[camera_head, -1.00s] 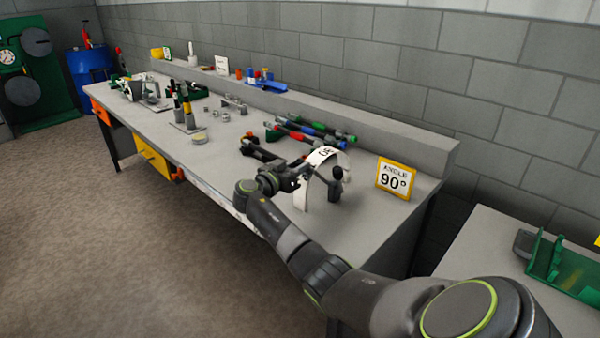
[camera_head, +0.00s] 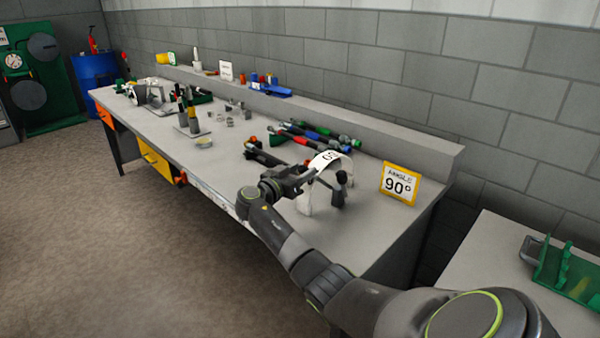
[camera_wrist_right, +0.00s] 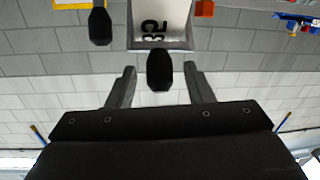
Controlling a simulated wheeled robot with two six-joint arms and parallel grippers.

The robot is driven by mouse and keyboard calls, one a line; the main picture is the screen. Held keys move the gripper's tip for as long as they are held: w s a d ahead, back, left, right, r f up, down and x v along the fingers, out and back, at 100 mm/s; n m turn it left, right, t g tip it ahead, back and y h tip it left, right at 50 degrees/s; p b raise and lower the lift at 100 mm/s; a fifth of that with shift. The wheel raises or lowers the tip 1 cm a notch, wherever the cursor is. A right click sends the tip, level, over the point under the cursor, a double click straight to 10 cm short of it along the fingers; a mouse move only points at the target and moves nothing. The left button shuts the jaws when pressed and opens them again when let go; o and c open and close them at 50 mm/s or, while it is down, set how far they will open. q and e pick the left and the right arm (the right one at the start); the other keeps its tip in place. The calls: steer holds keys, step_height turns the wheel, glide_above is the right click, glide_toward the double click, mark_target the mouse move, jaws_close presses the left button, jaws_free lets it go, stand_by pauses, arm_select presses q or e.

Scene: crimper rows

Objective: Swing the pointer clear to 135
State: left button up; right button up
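The bender (camera_head: 308,199) stands on the near end of the workbench, with a white curved scale (camera_head: 327,160) on top and dark-knobbed handles. One black knob (camera_head: 341,178) shows right of the scale in the head view. My right gripper (camera_head: 307,177) is at the bender's left side, its tips partly lost against it. In the right wrist view its two fingers (camera_wrist_right: 160,83) are apart, with a black knob (camera_wrist_right: 159,68) between them and gaps on both sides. A second black knob (camera_wrist_right: 100,26) is to the left. Which knob is the pointer's, I cannot tell. My left gripper is out of view.
A yellow-framed card reading "ANGLE 90°" (camera_head: 399,185) stands right of the bender. Coloured-handled tools (camera_head: 310,134) lie behind it, near the raised back ledge (camera_head: 400,140). A second table (camera_head: 485,258) with a green holder (camera_head: 565,270) is at the right.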

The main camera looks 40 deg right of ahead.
steer(key=shift+a, duration=0.15)
steer(key=s+a+b, duration=0.3)
steer(key=a, duration=1.3)
steer(key=shift+s+a, duration=0.15)
steer(key=shift+a, duration=0.25)
